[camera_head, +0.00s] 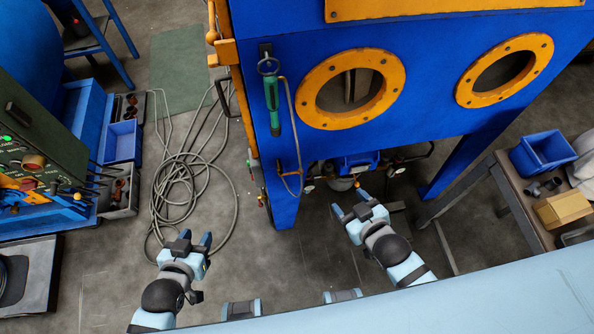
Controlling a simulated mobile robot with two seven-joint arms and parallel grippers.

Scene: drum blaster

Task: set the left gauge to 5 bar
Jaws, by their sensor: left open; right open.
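A small round pale dial (309,188), which looks like the left gauge, sits under the blue cabinet beside its front left leg. Another small dial-like part (391,172) shows further right under the cabinet. Both are too small to read. My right gripper (349,201) is open and empty under the cabinet front, to the right of the left dial and apart from it. My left gripper (194,239) is open and empty above the floor, left of the cabinet, near the coiled hose.
The blue blast cabinet (430,118) has two orange glove ports (351,89) and a green-handled tool (272,104) hanging on its front. A coiled grey hose (190,185) lies on the floor. A green control panel (35,160) stands left; a workbench (515,185) with a blue bin stands right.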

